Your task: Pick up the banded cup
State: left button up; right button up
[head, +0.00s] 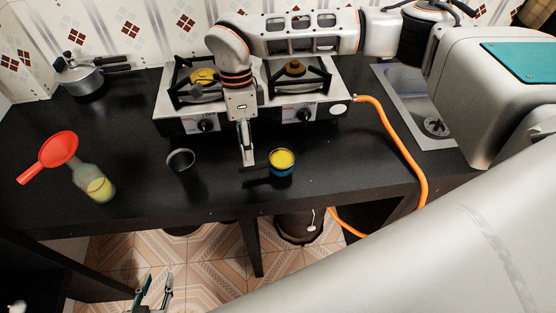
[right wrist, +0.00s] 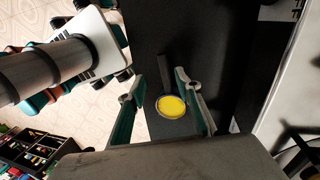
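The banded cup (head: 281,168) stands upright on the black counter in front of the stove. It has a yellow inside and blue and dark bands outside; a dark handle seems to stick out on its left. My right gripper (head: 248,160) points down just left of the cup in the head view. In the right wrist view the cup (right wrist: 172,107) shows between the two spread green-padded fingers (right wrist: 160,108); contact cannot be made out. My left gripper (head: 154,292) is open and empty, low in front of the counter over the tiled floor.
A dark cup (head: 180,160) stands to the left. The stove (head: 205,125) is behind; an orange hose (head: 405,150) runs down on the right.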

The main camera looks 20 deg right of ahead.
aim_at(257, 163)
jog(key=shift+d+f, duration=0.3)
jog(key=shift+f, duration=0.25)
jog(key=shift+d+f, duration=0.25)
jog(key=shift+f, duration=0.3)
jog(key=f, duration=0.2)
jog(key=s+d+f+p, duration=0.1)
jog(key=f, duration=0.1)
jog(key=shift+a+f, duration=0.1)
jog(key=shift+f, duration=0.5)
grip_shut()
